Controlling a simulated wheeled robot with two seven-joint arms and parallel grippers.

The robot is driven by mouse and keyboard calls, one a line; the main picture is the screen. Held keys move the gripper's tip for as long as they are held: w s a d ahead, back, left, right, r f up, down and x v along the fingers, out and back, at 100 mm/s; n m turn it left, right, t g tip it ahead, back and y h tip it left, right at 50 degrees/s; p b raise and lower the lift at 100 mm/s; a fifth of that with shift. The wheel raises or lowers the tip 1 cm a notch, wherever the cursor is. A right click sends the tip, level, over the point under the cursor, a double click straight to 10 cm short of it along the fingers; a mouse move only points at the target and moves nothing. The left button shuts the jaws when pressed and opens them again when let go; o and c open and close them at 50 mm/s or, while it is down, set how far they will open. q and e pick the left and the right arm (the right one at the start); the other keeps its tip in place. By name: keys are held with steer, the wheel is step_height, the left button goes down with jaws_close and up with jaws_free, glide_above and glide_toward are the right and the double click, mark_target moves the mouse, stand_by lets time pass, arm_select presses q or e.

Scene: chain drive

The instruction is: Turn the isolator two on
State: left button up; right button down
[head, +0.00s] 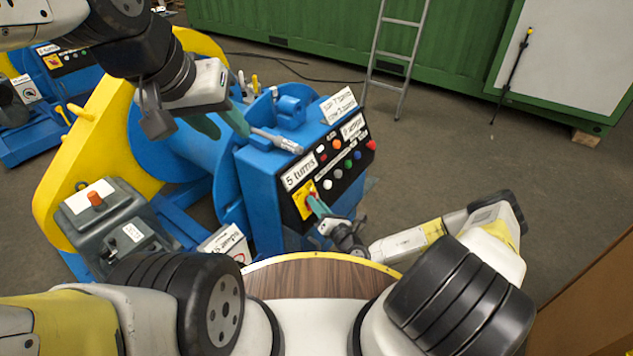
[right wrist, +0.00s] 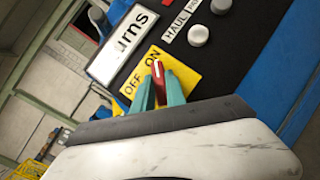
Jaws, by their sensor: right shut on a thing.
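The isolator is a red switch knob (right wrist: 159,82) on a yellow plate (right wrist: 181,69) marked OFF and ON, on the black control panel of the blue machine (head: 258,187). No number shows on it. My right gripper (head: 313,198) is at this plate, its teal fingers (right wrist: 158,92) shut around the red knob. The knob's white-marked end points up toward the ON lettering in the right wrist view. In the head view my fingers mostly hide the knob. My left gripper (head: 222,122) is open and empty above the blue machine, near a grey metal handle (head: 277,140).
Several coloured buttons and a "5 turns" sign (head: 299,171) sit beside the isolator. A grey box with an orange knob (head: 96,198) stands left. A yellow wheel guard (head: 75,165) is behind it. A ladder (head: 397,55) leans on the green container.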

steer(key=shift+m+h, duration=0.4)
steer(key=shift+m, duration=0.1)
steer(key=c, duration=1.4)
jaws_free()
steer(key=shift+o, duration=0.2)
steer(key=v, duration=0.7)
steer(key=shift+s+d, duration=0.25)
steer(key=shift+s, duration=0.1)
